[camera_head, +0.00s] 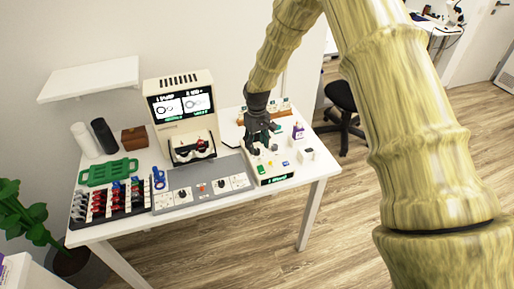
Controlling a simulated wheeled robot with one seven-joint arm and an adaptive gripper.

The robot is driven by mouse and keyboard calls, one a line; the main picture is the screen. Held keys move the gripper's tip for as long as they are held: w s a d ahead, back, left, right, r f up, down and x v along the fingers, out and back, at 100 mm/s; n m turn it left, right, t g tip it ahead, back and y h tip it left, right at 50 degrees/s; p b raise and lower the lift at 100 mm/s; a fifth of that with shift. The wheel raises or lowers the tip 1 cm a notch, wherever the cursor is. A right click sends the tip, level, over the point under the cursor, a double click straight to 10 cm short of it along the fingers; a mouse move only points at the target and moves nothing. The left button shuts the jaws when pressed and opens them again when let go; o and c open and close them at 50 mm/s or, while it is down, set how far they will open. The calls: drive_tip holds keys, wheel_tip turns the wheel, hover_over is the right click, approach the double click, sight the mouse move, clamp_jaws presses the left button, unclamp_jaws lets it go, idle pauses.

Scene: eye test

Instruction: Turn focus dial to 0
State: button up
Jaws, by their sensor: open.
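A grey control panel (205,190) lies along the front of the white table. My gripper (262,147) is open and points down over a small cream box (277,180) with coloured buttons and a green-lit front display, right of the panel. Whether its fingers touch anything on the box I cannot tell.
A cream machine with a lit screen (181,106) stands behind the panel. A dark rack (110,212) of red and dark items and a green tray (108,172) are at the left. A small white block (306,155) sits near the right edge. A shelf (90,78) hangs at the upper left.

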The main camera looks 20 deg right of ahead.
sight(257, 150)
wheel_tip(257, 150, up, 9)
drive_tip(key=shift+r, duration=0.15)
idle(0.6)
